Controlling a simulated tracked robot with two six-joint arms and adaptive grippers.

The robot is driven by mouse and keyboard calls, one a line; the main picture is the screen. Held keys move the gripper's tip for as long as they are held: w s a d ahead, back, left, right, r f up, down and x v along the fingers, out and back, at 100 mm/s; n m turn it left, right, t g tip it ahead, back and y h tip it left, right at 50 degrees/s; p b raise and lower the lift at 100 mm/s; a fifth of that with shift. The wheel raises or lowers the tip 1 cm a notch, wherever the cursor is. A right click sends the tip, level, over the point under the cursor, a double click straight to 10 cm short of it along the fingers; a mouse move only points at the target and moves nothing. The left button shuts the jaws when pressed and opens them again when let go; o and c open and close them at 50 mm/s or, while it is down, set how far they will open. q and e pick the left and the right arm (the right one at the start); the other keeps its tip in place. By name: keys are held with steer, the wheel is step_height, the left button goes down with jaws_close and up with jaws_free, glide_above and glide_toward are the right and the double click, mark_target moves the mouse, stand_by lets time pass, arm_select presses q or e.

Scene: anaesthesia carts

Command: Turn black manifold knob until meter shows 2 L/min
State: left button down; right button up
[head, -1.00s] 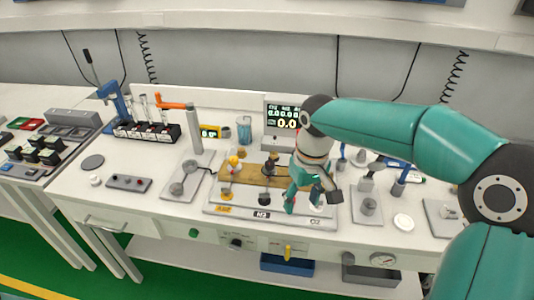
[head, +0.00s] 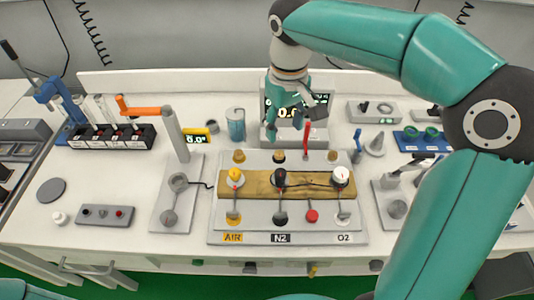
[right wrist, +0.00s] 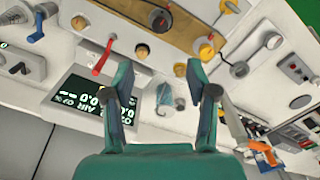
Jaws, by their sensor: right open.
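The black manifold knob (head: 280,177) sits mid-way on the brass-coloured manifold bar (head: 258,186), above the N2 label, between a yellow knob (head: 235,177) and a white knob (head: 340,175). In the right wrist view the black knob (right wrist: 160,19) is near the top edge. The meter (head: 270,104) stands behind the plate, partly hidden by my gripper; its screen (right wrist: 88,103) shows zeros in the wrist view. My right gripper (head: 285,126) is open and empty, in front of the meter and behind the knob, apart from it. My left gripper is not seen.
A red lever (head: 308,137) stands upright beside my right gripper. A blue-tinted beaker (head: 236,124) and a tall post with an orange handle (head: 174,130) stand to the left. Blue fittings (head: 421,140) lie to the right. The plate's front (head: 262,222) holds several small valves.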

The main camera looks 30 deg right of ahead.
mark_target(280, 171)
step_height(280, 171, down, 17)
steer(key=shift+w+r+p, duration=0.1)
steer(key=shift+w+p, duration=0.05)
steer(key=shift+p, duration=0.35)
jaws_close()
steer(key=shift+n, duration=0.3)
steer(key=n, duration=0.4)
steer(key=shift+r+b, duration=0.1)
steer(key=shift+b, duration=0.2)
steer(key=shift+n, duration=2.4)
steer(key=shift+w, duration=0.1)
